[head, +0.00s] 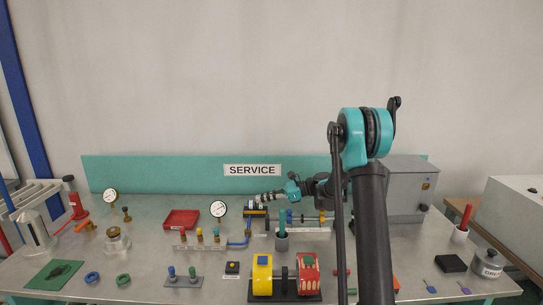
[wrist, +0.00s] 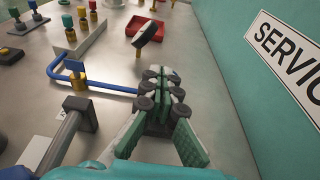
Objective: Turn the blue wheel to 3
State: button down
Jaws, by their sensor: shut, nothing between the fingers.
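I cannot make out for certain which thing is the blue wheel, and no figure 3 can be read. A small blue ring (head: 92,277) lies at the front left of the table. A yellow drum (head: 262,275) and a red drum (head: 307,274) stand side by side on a black base at the front middle. My gripper (head: 258,198) is near the back middle, below the SERVICE sign and far from the blue ring. In the wrist view my gripper (wrist: 163,80) is shut, with green-sided fingers together and nothing visible between them.
The teal back panel (head: 140,172) stands close behind my gripper. A gauge (head: 218,209), a red tray (head: 181,219) and a blue pipe (wrist: 110,91) are near it. A grey cabinet (head: 408,185) stands at right. Bare tabletop shows at the front left.

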aim_at(250, 205)
jog(key=shift+f+v, duration=0.25)
jog(key=shift+v, duration=0.7)
jog(key=shift+f+v, duration=0.2)
jog(key=shift+v, duration=0.75)
jog(key=shift+d, duration=0.1)
jog(key=w, duration=0.1)
jog(key=w+d, duration=0.1)
jog(key=w, duration=0.1)
jog(key=shift+f, duration=0.2)
jog(key=shift+w+a, duration=0.1)
jog(key=shift+a, duration=0.05)
jog(key=shift+r+x, duration=0.25)
jog(key=shift+x, duration=0.85)
jog(key=shift+r+x, duration=0.25)
jog(key=shift+x, duration=0.8)
jog(key=shift+r+x, duration=0.3)
jog(key=shift+x, duration=0.8)
jog(key=shift+a+f, duration=0.15)
jog(key=shift+a, duration=0.05)
jog(key=shift+s, duration=0.8)
jog(key=shift+s, duration=0.7)
